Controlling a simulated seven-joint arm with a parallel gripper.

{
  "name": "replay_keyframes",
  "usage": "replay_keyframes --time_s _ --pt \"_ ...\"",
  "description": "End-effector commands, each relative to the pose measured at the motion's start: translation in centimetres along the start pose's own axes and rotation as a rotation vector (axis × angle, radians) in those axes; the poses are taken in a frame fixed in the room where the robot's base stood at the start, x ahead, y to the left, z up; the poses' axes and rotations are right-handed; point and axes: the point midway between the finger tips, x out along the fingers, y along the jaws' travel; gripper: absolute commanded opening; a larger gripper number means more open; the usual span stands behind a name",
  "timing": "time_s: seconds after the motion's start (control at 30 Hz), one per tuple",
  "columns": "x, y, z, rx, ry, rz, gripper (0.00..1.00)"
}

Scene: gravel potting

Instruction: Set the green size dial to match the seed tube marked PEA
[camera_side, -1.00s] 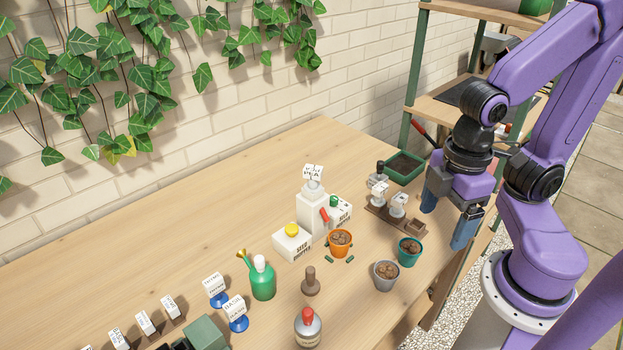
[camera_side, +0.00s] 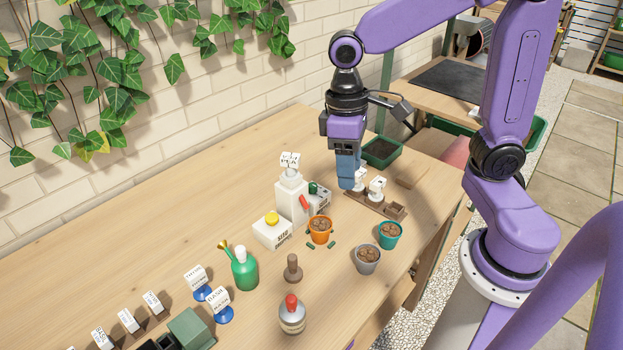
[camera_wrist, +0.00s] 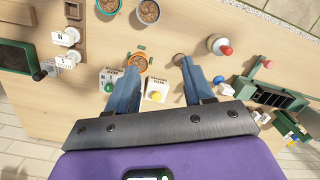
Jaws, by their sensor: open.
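The green size dial (camera_side: 314,187) sits on a small white box beside the white dispenser tower (camera_side: 291,195); its setting is too small to read. A white tag reading PEA (camera_side: 289,160) stands on top of the tower; the tube below it is mostly hidden. In the wrist view the green dial (camera_wrist: 108,87) shows near the left finger. My gripper (camera_side: 347,184) is open and empty, pointing down in the air to the right of the dial in the side view. In the wrist view both fingers of my gripper (camera_wrist: 160,62) are apart with nothing between them.
A red lever (camera_side: 304,202) and a white box with a yellow button (camera_side: 272,219) adjoin the tower. A tube rack (camera_side: 393,211) stands right. Pots (camera_side: 320,230), a green bottle (camera_side: 244,270) and a red-capped bottle (camera_side: 292,316) stand in front. The back left table is clear.

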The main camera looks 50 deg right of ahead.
Motion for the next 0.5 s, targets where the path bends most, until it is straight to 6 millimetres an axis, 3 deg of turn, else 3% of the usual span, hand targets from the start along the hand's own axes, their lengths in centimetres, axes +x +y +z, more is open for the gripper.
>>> replay_keyframes --time_s 0.03,0.2,0.5 --pt "-0.2 0.9 -1.6 0.078 -0.016 -0.01 0.52" --pt "-0.7 4.4 -6.2 0.326 -0.058 -0.051 0.52" --pt "-0.4 12.9 -12.2 0.752 -0.136 -0.138 0.52"
